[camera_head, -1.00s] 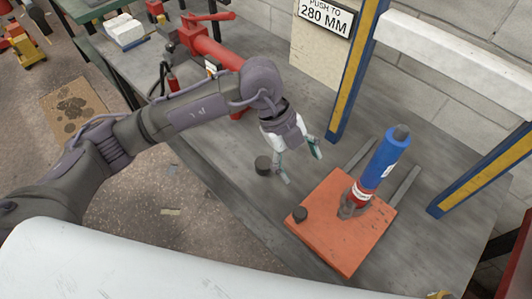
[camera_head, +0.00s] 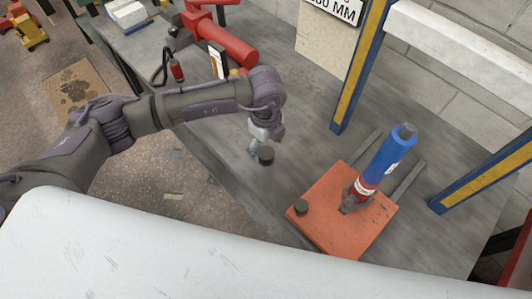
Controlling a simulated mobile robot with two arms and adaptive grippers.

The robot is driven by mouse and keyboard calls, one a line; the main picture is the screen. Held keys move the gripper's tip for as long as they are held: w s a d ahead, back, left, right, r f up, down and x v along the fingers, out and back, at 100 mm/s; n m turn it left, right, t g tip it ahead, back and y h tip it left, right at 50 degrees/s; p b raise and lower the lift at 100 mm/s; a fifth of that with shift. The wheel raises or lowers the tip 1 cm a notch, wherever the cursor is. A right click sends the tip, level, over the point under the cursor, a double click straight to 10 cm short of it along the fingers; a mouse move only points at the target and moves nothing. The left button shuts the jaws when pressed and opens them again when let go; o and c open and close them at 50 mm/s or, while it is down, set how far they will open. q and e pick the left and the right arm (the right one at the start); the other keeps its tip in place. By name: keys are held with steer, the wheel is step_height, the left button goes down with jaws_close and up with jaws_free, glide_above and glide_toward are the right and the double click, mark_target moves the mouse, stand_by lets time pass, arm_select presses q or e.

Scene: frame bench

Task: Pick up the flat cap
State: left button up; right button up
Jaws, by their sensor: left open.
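A short dark round cap (camera_head: 266,155) stands on the grey bench top. A second small dark round cap (camera_head: 301,207) sits on the left corner of the orange plate (camera_head: 335,236). I cannot tell from the picture which of the two is the flat cap. My left gripper (camera_head: 256,148) is open and low over the bench, right beside the first cap. The cap partly hides its fingers, and I cannot tell whether they touch it. My right gripper is not in view.
A blue and red cylinder (camera_head: 384,160) stands tilted on the orange plate. Blue and yellow posts (camera_head: 358,75) rise behind and to the right. A red tool (camera_head: 222,42) lies at the back left. The grey bench (camera_head: 215,140) is bare left of my gripper.

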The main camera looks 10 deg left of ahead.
mark_target(266, 153)
arm_select(q)
steer(key=shift+f, duration=2)
steer(key=c, duration=1.5)
steer(key=shift+o, duration=0.2)
steer(key=shift+r, duration=0.15)
